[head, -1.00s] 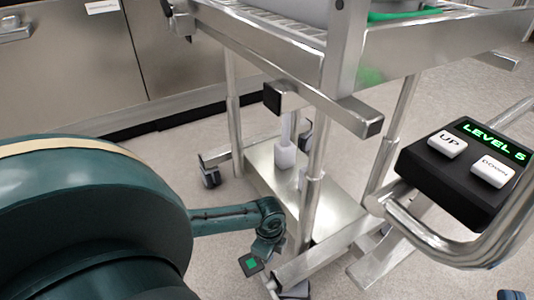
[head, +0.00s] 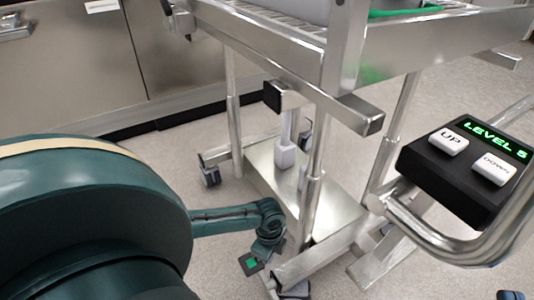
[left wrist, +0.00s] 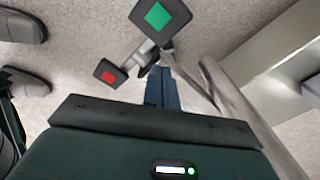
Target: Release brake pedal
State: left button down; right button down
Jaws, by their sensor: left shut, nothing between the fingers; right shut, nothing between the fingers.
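A pedal with a green square pad (head: 250,263) sits low at the cart's foot, and it also shows in the left wrist view (left wrist: 160,17). A second pedal with a red pad (left wrist: 109,74) is to its left and lower in that view. My left gripper (left wrist: 163,82) is shut and empty, its dark blue fingers pointing toward the linkage between the pads. I cannot tell whether it touches. In the head view my own wrist mostly hides it beside the green pad. Only a small dark part of my right gripper (head: 511,295) shows at the lower right edge; it is shut.
A steel cart (head: 315,190) with legs, a base plate and castors stands close to my left arm. A control box (head: 467,165) reading LEVEL 5, with UP and DOWN buttons, is at the right by a curved handle (head: 440,245). Steel cabinets stand behind.

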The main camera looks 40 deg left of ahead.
pick_arm(q)
jog(key=shift+f+b, duration=0.55)
jog(key=shift+f, duration=0.55)
pick_arm(e)
jog(key=shift+f, duration=0.55)
